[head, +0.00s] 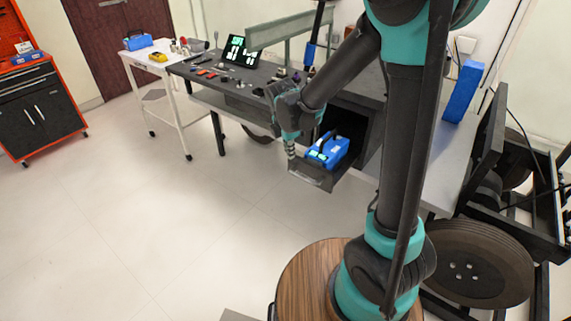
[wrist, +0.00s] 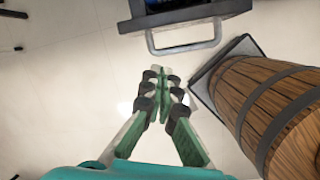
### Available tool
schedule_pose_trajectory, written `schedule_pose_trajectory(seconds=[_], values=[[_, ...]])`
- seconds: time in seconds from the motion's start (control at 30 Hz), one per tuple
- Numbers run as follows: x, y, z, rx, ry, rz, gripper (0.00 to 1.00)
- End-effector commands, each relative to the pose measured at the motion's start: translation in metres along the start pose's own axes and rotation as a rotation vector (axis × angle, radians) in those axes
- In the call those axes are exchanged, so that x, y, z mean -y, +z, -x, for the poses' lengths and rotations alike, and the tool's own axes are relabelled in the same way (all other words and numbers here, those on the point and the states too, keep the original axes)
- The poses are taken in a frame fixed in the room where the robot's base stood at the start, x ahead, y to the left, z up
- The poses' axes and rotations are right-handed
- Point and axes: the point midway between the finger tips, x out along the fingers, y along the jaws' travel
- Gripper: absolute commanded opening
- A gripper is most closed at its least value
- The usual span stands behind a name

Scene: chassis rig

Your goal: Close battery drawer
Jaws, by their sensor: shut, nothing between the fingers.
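The battery drawer (head: 314,178) stands open, pulled out from under the dark workbench, in the head view. A blue battery (head: 328,152) sits in it. In the wrist view the drawer's front edge (wrist: 195,18) is at the top, with its pale bar handle (wrist: 184,51) below it. My gripper (wrist: 161,72) is shut and empty, its fingertips a little short of the handle in the picture; I cannot tell the exact gap. In the head view my gripper (head: 290,150) points down beside the drawer's left front, partly hidden by its own wrist.
A wooden barrel (wrist: 282,115) stands right of my gripper in the wrist view. The workbench (head: 240,92) carries tools and a screen. A white cart (head: 150,65) stands left of it. A wheel (head: 475,262) lies at the right. The floor (head: 130,210) at the left is clear.

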Motion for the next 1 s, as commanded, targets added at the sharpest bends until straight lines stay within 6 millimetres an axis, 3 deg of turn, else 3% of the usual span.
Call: schedule_pose_trajectory(seconds=[0.1,0.3,0.47,1.0], values=[[-0.025,-0.025,-0.007,0.012,-0.016,0.232,0.0],[-0.04,-0.042,-0.013,0.022,-0.032,0.406,0.0],[-0.041,-0.042,-0.025,0.022,-0.032,0.416,0.0],[-0.038,-0.039,-0.112,0.022,-0.031,0.413,0.0]])
